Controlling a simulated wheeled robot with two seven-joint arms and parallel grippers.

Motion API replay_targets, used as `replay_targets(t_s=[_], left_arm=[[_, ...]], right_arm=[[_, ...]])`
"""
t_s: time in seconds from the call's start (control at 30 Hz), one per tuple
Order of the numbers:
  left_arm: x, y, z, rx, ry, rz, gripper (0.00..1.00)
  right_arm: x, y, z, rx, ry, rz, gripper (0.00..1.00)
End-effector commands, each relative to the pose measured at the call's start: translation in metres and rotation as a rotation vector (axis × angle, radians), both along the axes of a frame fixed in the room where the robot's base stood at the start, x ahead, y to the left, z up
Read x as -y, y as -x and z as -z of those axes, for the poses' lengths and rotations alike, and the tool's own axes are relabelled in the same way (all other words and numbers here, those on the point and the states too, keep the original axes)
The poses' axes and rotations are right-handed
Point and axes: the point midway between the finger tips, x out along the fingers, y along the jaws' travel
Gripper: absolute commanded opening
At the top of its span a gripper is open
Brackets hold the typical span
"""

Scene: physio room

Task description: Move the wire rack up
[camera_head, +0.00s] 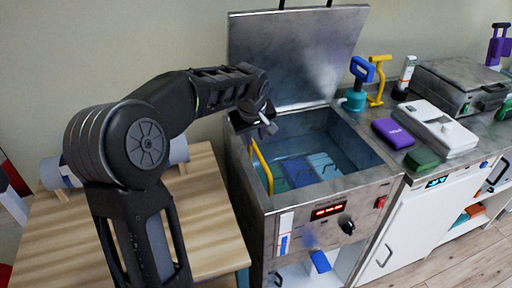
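A metal tank (372,186) stands open with its lid (295,55) raised at the back. Inside, under bluish water, lie several blue and grey packs (300,172). A yellow upright bar or handle (262,166) stands at the tank's left inner side; it looks like part of the wire rack, whose wires I cannot make out. My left gripper (262,127) is over the tank's back left corner, above the yellow bar and apart from it. Its fingers are small and dark, so I cannot tell whether they are open. My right gripper is out of view.
A wooden table (200,215) is at left with a grey-blue roll partly behind my arm. On the counter at right are a blue-handled teal tool (356,85), a yellow tool (379,78), a purple pack (392,133), a white device (438,127) and a metal case (460,85).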

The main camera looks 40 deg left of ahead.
Motion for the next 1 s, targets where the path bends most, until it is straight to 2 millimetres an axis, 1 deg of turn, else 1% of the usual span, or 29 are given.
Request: replay_targets(t_s=[0.17,0.4,0.5,0.6,0.87,1.0], left_arm=[[-0.005,-0.007,0.020,-0.005,0.001,-0.001,0.23],[-0.013,-0.020,0.053,-0.005,0.001,-0.001,0.23],[-0.015,-0.025,0.062,-0.002,0.000,-0.001,0.23],[-0.016,-0.026,0.066,-0.001,0.000,-0.001,0.23],[-0.016,-0.027,0.067,0.000,0.000,-0.001,0.23],[-0.016,-0.027,0.067,0.000,0.000,-0.001,0.11]], right_arm=[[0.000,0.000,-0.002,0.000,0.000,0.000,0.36],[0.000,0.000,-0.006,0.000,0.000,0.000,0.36],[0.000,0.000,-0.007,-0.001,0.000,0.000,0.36],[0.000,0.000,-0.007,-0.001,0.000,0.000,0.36],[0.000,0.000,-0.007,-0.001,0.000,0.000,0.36],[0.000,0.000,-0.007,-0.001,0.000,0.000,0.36]])
